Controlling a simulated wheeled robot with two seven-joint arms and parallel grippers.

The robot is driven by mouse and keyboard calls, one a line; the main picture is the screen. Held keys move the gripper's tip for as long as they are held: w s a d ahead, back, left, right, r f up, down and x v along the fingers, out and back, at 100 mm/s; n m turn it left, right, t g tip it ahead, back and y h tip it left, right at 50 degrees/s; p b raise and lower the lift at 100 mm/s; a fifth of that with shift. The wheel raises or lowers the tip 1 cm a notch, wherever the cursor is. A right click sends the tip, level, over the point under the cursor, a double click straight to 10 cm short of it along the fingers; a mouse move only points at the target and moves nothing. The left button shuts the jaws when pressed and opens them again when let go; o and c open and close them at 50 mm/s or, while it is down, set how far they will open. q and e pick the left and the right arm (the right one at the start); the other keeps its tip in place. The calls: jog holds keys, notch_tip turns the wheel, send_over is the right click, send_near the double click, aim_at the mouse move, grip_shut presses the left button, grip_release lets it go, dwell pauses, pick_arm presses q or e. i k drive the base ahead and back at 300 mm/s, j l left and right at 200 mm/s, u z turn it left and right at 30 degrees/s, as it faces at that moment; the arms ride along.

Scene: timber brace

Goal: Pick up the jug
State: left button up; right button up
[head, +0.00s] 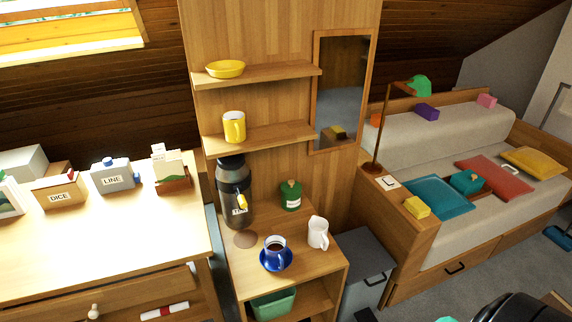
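The white jug (318,232) stands upright on the small wooden cabinet top (240,272), near its right edge. Its handle shows on the right side. Neither of my grippers can be made out in the head view.
A dark drinks dispenser (233,185) and a green bottle (290,195) stand behind the jug. A yellow mug (234,126) sits below. A grey bin (366,275) stands right of the cabinet.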

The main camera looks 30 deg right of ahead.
aim_at(317, 237)
jog(key=z, duration=1.2)
